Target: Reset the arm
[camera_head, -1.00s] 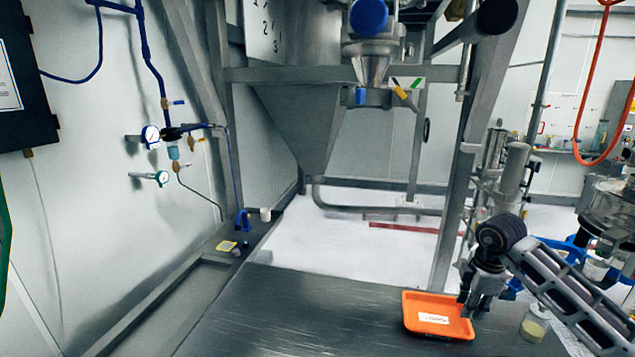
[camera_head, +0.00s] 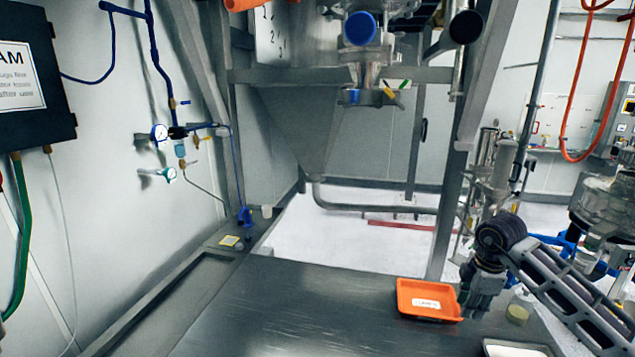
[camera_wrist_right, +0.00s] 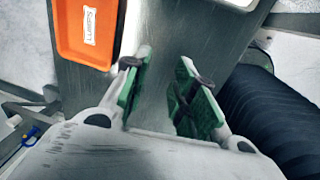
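My right arm comes in from the right in the head view. Its gripper (camera_head: 470,304) hangs over the dark metal table (camera_head: 300,310), just right of the orange tray (camera_head: 428,299) with a white label. In the right wrist view the two green-padded fingers (camera_wrist_right: 168,88) stand apart with nothing between them, and bare table shows behind. The orange tray also shows in the wrist view (camera_wrist_right: 75,45), upper left, apart from the fingers. My left gripper is in neither view.
A white tray (camera_head: 515,350) is at the bottom edge. The steel sifter frame (camera_head: 470,120) rises behind the table. The table's middle and left are clear.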

